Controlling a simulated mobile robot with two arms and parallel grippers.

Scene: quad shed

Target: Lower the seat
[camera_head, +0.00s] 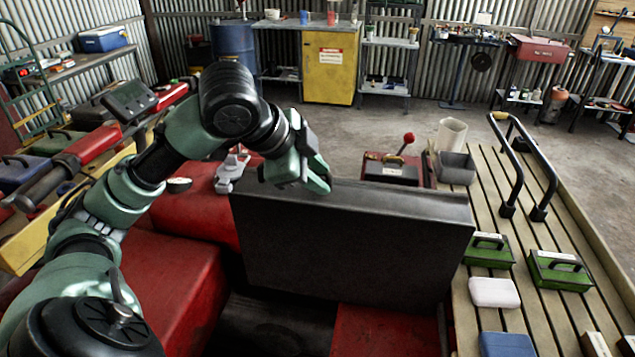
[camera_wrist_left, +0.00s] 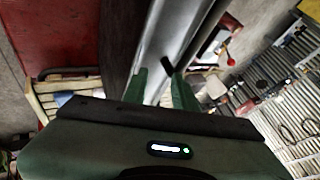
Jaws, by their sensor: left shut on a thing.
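The seat (camera_head: 350,245) is a wide black panel standing raised, its broad face toward me, above a red vehicle body (camera_head: 180,285). My left gripper (camera_head: 318,180) is at the seat's top edge, left of its middle, and is shut on that edge. In the left wrist view the fingers of my left gripper (camera_wrist_left: 161,90) lie on both sides of the seat's edge (camera_wrist_left: 168,45). The far side of the seat is hidden in the head view. My right gripper is not in view.
A red lever (camera_head: 407,140) stands behind the seat. To the right is a slatted rack (camera_head: 525,325) with green boxes (camera_head: 560,270), a white box (camera_head: 494,292) and a black rail (camera_head: 520,165). A yellow cabinet (camera_head: 330,75) stands at the back, beyond open floor.

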